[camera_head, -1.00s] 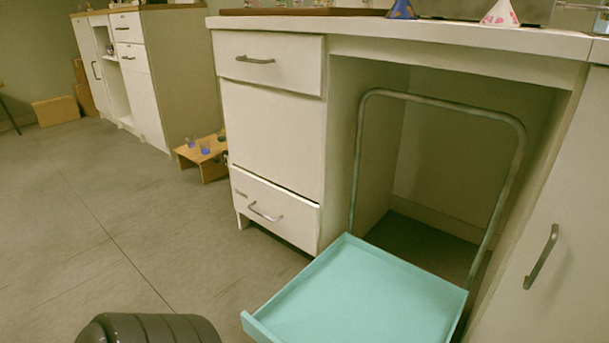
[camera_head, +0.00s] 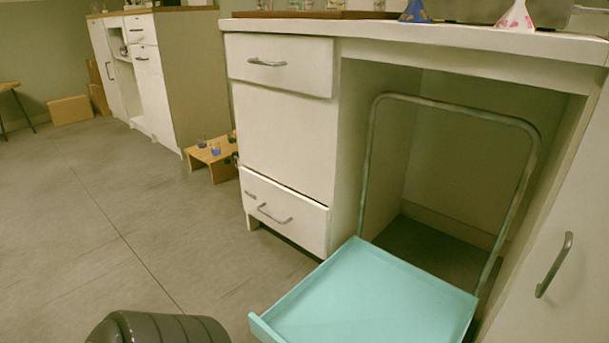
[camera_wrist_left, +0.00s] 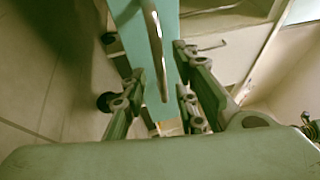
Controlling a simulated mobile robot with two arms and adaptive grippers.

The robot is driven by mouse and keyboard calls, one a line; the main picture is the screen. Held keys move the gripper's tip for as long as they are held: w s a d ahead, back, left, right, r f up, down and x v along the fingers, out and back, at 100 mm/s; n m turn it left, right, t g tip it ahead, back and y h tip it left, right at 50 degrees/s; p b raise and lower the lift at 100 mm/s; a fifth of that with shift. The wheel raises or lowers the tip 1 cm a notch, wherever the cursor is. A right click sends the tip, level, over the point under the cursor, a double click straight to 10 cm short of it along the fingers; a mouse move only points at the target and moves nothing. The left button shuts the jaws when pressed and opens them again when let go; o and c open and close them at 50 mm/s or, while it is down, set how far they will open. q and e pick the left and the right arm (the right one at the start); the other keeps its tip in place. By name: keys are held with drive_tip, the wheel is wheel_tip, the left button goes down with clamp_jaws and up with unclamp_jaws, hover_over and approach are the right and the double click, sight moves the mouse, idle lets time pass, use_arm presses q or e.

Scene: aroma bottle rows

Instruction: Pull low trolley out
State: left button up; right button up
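The low trolley has a turquoise deck (camera_head: 375,300) with a raised rim and a tall metal hoop handle (camera_head: 455,108) at its back. The hoop stands inside the open bay under the counter; the deck's front juts out past the cabinet. In the left wrist view the turquoise deck (camera_wrist_left: 133,40) runs lengthwise, with the metal bar (camera_wrist_left: 156,50) over it. My left gripper (camera_wrist_left: 160,98) has its fingers spread, one on each side of the bar and deck. Contact is not visible. The left fingers are outside the head view. My right gripper is not seen.
A white drawer cabinet (camera_head: 283,135) stands left of the bay, and a white door with a handle (camera_head: 553,265) is at right. A small wooden stand (camera_head: 212,165) with glasses is on the floor behind. The floor (camera_head: 130,235) at left is clear.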

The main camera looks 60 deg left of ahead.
use_arm(q)
drive_tip(key=v, duration=0.9)
drive_tip(key=shift+s, duration=0.15)
